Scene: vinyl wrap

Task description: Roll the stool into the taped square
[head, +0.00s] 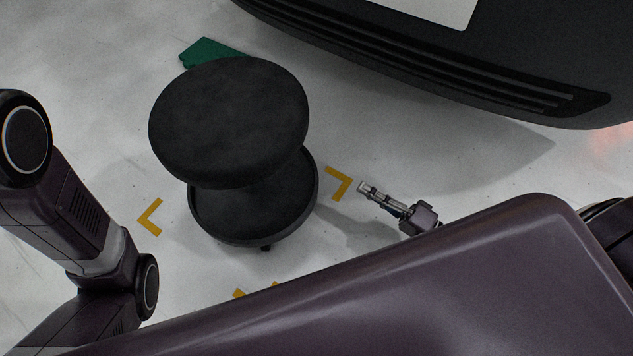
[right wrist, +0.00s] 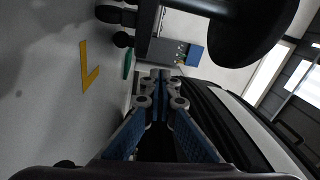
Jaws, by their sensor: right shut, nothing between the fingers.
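The stool (head: 229,120) has a round black seat above a round black base (head: 258,205) on casters. In the head view its base lies between a left yellow corner mark (head: 148,217) and a right one (head: 341,184). Ends of a lower mark (head: 277,284) show by my body; any far corner is hidden. My right gripper (head: 363,188) is shut and empty, just right of the right mark and apart from the stool. In the right wrist view the fingers (right wrist: 162,88) point ahead, with the stool seat (right wrist: 255,25) above. My left gripper is out of view.
A dark car bumper (head: 430,75) stands at the back right. A green flat item (head: 207,50) lies behind the stool. A box with a blue side (right wrist: 195,54) shows in the right wrist view. The pale floor left of the stool is clear.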

